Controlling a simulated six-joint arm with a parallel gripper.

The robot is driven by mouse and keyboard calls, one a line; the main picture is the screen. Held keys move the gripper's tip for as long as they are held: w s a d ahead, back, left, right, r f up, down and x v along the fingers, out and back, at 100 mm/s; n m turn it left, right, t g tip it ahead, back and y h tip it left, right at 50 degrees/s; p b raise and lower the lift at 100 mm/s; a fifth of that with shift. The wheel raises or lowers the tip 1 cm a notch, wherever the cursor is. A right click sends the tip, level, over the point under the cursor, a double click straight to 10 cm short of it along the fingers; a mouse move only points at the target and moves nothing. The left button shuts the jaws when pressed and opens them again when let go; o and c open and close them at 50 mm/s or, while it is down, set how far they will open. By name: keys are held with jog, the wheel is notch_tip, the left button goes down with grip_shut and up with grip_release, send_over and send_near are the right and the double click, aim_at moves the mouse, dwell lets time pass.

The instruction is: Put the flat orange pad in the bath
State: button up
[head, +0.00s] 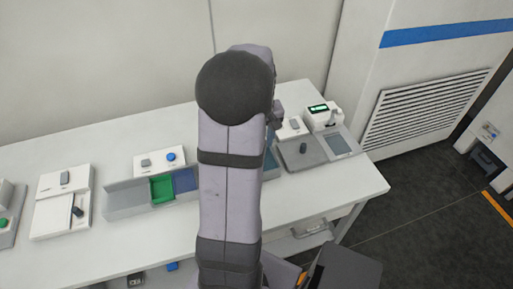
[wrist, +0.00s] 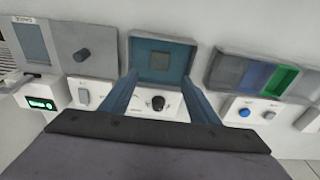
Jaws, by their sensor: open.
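I cannot make out a flat orange pad in either view. A teal, square, shallow basin (wrist: 138,61) lies straight ahead in the wrist view, with a dull grey-brown square at its middle. I cannot tell whether that square is a part of it. In the head view only a sliver of the basin (head: 271,164) shows beside my arm. The fingertips appear at the near corners of the basin. A white panel with a black knob (wrist: 157,103) shows between the fingers.
A grey tray with a dark peg (wrist: 82,55) and a white device with a green display (head: 318,108) flank the basin on one side. A divided tray with green and blue compartments (head: 162,189) is on the other. White switch panels (head: 160,160) line the bench.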

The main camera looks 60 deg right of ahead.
jog(key=shift+r, duration=0.25)
jog(key=shift+a, duration=0.1)
jog(key=w+a+n, duration=0.2)
jog(key=w+a, duration=0.4)
jog(key=a, duration=0.5)
jog(key=w+a+n, duration=0.3)
jog(key=w+a, duration=0.3)
jog(key=a, duration=0.4)
jog(key=s+a+f+n, duration=0.1)
jog(key=s+a+n, duration=0.1)
jog(key=a, duration=0.7)
jog(key=s+a+f+n+g+y, duration=0.1)
jog(key=s+a+n, duration=0.1)
jog(key=a, duration=0.7)
jog(key=shift+s+a, duration=0.2)
jog(key=shift+s, duration=0.4)
